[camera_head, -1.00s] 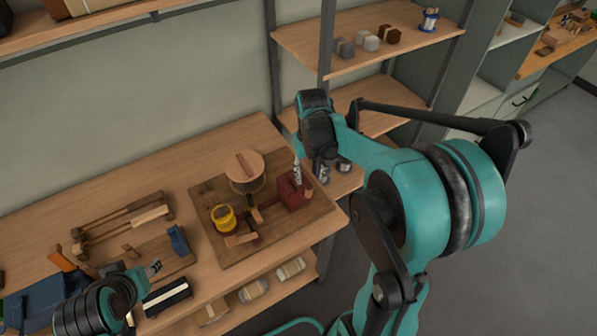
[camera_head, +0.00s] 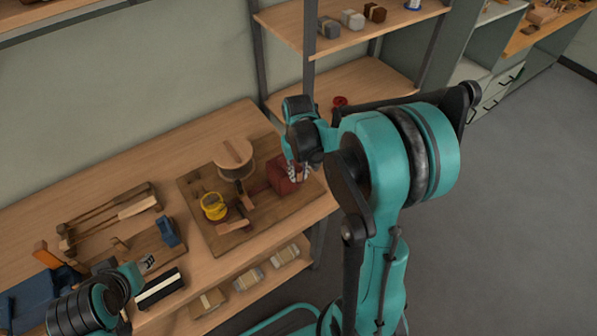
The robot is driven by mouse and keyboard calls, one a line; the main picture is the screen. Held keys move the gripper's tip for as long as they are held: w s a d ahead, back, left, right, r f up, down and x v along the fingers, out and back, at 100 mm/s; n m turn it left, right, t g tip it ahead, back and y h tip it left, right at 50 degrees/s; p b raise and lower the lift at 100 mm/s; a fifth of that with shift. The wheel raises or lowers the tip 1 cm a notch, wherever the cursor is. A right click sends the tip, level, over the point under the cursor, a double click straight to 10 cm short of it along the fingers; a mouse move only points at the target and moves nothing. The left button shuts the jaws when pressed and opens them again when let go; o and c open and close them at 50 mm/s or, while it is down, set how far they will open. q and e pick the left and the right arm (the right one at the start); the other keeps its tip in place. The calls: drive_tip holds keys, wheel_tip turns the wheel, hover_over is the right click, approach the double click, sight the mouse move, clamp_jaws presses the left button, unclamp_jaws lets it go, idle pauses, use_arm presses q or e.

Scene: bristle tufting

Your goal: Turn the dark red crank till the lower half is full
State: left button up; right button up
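A dark red block-shaped housing (camera_head: 282,177) stands at the right end of a wooden board (camera_head: 207,231) on the bench. I cannot pick out a separate crank handle; my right gripper covers the housing's right side. My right gripper (camera_head: 298,173) points down at the housing's right edge, small and partly blurred; I cannot tell whether it touches or grips anything. My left gripper (camera_head: 147,263) is low at the left, apart from the board; its finger opening is unclear.
A wooden frame (camera_head: 110,215) and a blue clamp-like part (camera_head: 168,232) lie left of the board. A black and white brush-like bar (camera_head: 160,288) lies near my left gripper. Shelf posts and a shelf (camera_head: 365,85) with a small red round thing (camera_head: 340,102) stand behind my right arm.

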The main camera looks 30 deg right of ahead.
clamp_jaws()
drive_tip(key=shift+d, duration=0.1)
drive_tip(key=w+d+n, duration=0.6)
drive_tip(key=d+n, duration=0.2)
drive_tip(key=n, duration=0.6)
drive_tip(key=w+a+n, duration=0.3)
drive_tip(key=w+n, duration=0.6)
drive_tip(key=n, duration=0.3)
drive_tip(key=shift+w+a, duration=0.15)
drive_tip(key=shift+w, duration=0.2)
drive_tip(key=shift+w+a, duration=0.1)
drive_tip(key=shift+a, duration=0.1)
